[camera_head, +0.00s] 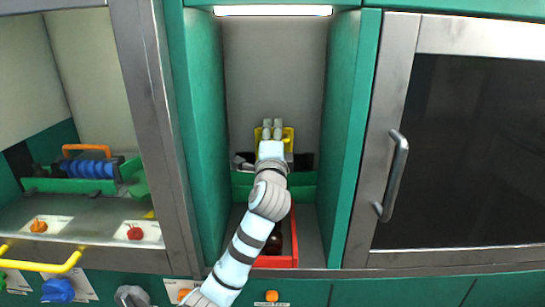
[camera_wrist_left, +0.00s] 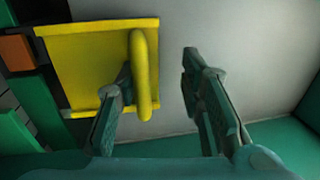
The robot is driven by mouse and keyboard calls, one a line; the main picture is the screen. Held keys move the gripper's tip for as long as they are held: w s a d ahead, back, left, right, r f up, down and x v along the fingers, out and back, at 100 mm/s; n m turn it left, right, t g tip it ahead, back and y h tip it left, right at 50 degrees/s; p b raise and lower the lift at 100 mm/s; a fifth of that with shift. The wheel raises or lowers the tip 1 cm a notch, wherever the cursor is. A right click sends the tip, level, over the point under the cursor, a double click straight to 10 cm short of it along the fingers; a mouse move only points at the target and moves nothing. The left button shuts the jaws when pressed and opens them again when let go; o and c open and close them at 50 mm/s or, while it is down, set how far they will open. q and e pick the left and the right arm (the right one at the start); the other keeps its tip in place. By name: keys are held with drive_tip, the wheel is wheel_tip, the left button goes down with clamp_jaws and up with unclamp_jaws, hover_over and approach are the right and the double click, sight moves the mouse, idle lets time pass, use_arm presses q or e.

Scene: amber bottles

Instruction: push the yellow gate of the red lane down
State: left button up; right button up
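The yellow gate (camera_wrist_left: 85,65) is a flat plate with an upright yellow handle (camera_wrist_left: 142,75), shown in the left wrist view. In the head view the gate (camera_head: 288,137) is at the back of the middle bay, mostly hidden by my gripper. My left gripper (camera_head: 272,124) is in front of it with fingers apart. In the wrist view the gripper (camera_wrist_left: 158,70) is open; the handle appears between the fingers, close to the left one. Contact cannot be told. The red lane (camera_head: 294,245) lies below, partly covered by my arm. My right gripper is not in view.
Green walls (camera_head: 200,130) close in the bay on both sides. A large door with a metal handle (camera_head: 395,175) is at the right. A left bay holds blue rolls (camera_head: 90,169) and two small red and orange items. A yellow bar (camera_head: 45,264) juts out at lower left.

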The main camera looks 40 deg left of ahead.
use_arm(q)
drive_tip(key=shift+r, duration=1)
drive_tip(key=shift+s+d, duration=0.4)
drive_tip(key=shift+d, duration=0.05)
drive_tip(key=p+v, duration=0.4)
drive_tip(key=v, duration=1.1)
drive_tip(key=shift+s+d, duration=0.2)
drive_tip(key=shift+s, duration=0.1)
drive_tip(key=shift+f, duration=0.1)
drive_tip(key=shift+p, duration=0.45)
